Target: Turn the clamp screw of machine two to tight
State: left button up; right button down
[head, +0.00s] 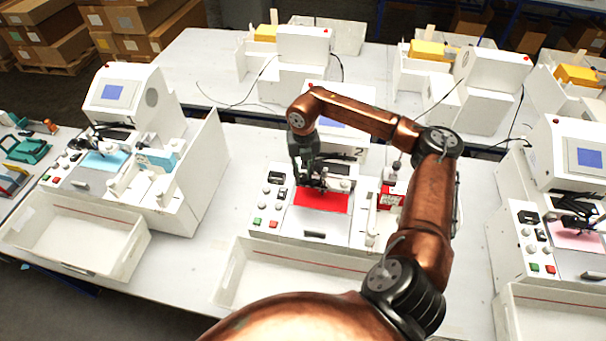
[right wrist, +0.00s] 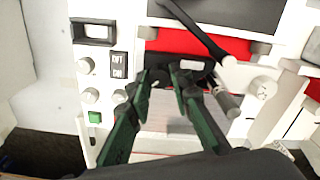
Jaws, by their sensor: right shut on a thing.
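Machine two (head: 262,190) is the white plotter in the middle of the head view, with a "2" on its upper body. A red sheet (head: 321,202) lies on its bed, and the dark pen carriage (head: 322,183) is over it. My right gripper (head: 312,180) reaches down onto this carriage. In the right wrist view, its green fingers (right wrist: 163,78) are closed around a small dark part at the carriage front, apparently the clamp screw, mostly hidden between the fingertips. A dark pen-like rod (right wrist: 196,28) slants above the fingers. My left gripper is not in view.
An empty white tray (head: 230,272) sits in front of machine two. A red-and-white box (head: 391,196) stands right of its bed. Other plotters stand left (head: 127,92) and right (head: 585,160). A green button (right wrist: 95,117) and grey knobs are close to my fingers.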

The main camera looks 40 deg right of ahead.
aim_at(304, 175)
jog(key=shift+w+m, duration=0.1)
jog(key=shift+m, duration=0.6)
jog(key=shift+r, duration=0.1)
jog(key=c, duration=1.7)
grip_release()
jog(key=shift+c, duration=0.2)
notch_tip(304, 175, up, 12)
